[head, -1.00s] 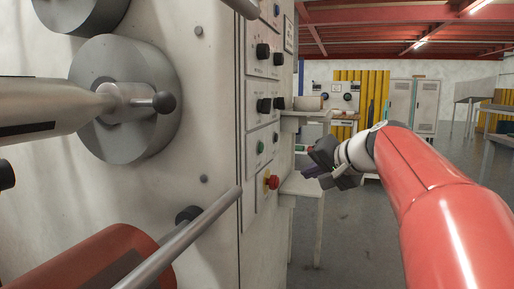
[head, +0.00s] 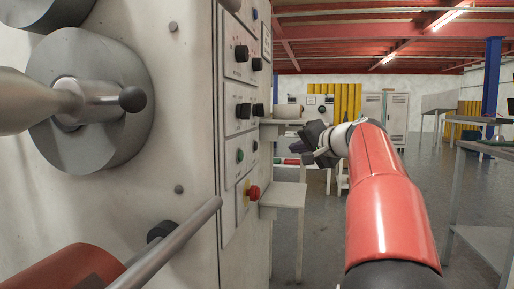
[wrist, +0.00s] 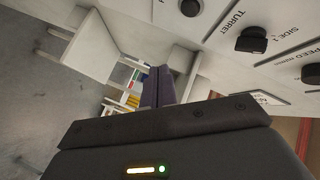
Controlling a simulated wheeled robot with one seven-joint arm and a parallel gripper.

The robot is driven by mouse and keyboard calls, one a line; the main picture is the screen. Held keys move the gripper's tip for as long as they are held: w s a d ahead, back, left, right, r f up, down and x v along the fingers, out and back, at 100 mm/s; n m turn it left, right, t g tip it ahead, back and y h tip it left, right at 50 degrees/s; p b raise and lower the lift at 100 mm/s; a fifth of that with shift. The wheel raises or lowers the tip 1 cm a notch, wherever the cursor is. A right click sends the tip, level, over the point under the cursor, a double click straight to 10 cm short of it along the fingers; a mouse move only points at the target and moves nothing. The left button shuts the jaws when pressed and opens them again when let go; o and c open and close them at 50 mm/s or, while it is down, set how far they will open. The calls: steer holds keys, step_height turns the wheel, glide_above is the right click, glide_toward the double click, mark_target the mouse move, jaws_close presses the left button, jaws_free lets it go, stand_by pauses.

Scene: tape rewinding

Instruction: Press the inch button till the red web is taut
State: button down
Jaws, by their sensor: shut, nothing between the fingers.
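The control panel (head: 240,105) on the grey machine carries black knobs, a green button (head: 239,155), a small dark button (head: 255,145) and a red mushroom button (head: 252,192) on a yellow base. Their labels are too small to read, so I cannot tell which is the inch button. A red roll (head: 65,272) shows at the lower left; whether its web is taut cannot be seen. My gripper (head: 298,146) is shut and empty, to the right of the panel and apart from it. Its closed fingers (wrist: 158,88) also show in the wrist view.
A small white table (head: 283,195) stands just beyond the machine's edge. In the wrist view, a black knob (wrist: 252,40) sits by the word TURRET.

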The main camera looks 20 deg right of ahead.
steer(key=w+a, duration=0.4)
steer(key=a, duration=0.2)
steer(key=shift+p, duration=0.35)
stand_by(1.8)
steer(key=shift+w+a, duration=0.2)
steer(key=shift+a, duration=0.05)
steer(key=shift+w+a, duration=0.2)
steer(key=shift+a, duration=0.2)
stand_by(0.6)
steer(key=shift+d, duration=0.1)
steer(key=shift+s+d, duration=0.45)
steer(key=shift+d, duration=0.15)
steer(key=shift+d, duration=0.1)
steer(key=s+d, duration=0.1)
steer(key=d, duration=0.1)
steer(key=s+d+b, duration=0.1)
steer(key=d, duration=0.1)
steer(key=shift+s, duration=0.4)
